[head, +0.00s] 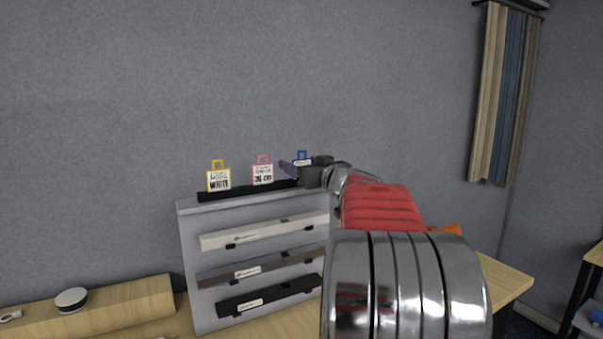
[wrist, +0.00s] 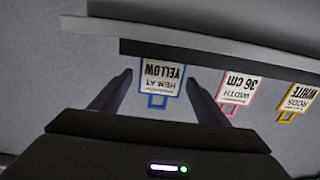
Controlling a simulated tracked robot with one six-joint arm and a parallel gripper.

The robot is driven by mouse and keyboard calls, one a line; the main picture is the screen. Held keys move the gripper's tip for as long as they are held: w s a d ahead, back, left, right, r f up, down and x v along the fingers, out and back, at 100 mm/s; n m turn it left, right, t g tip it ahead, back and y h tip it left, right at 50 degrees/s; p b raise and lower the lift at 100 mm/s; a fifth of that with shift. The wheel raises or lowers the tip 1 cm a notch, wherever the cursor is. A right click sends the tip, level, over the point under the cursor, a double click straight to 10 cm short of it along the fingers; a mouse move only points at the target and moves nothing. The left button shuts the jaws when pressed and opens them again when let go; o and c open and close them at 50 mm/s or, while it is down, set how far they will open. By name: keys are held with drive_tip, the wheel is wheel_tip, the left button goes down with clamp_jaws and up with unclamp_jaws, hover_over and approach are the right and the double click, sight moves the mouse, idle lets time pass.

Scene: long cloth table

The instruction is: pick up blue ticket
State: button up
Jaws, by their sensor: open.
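The blue ticket (head: 303,157) stands at the right end of a black strip on top of a grey rack, partly hidden behind my gripper in the head view. In the wrist view the blue ticket (wrist: 161,77) appears upside down and reads "HEM AT YELLOW". My gripper (wrist: 160,88) is open and empty. Its two fingers lie to either side of the blue ticket in the wrist view; I cannot tell whether the ticket is fully between them in depth. In the head view my gripper (head: 291,168) reaches the strip's right end.
A pink-framed ticket (head: 263,172) and a yellow-framed ticket (head: 218,178) stand left along the black strip (head: 245,189). The grey rack (head: 190,250) holds several long boxes. A wooden box (head: 110,309) with a round tin (head: 71,299) is at lower left. Cloths (head: 505,90) hang at right.

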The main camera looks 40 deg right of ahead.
drive_tip(key=shift+c, duration=0.5)
drive_tip(key=c, duration=1.1)
wheel_tip(320, 180, up, 10)
drive_tip(key=shift+r, duration=0.1)
idle(0.4)
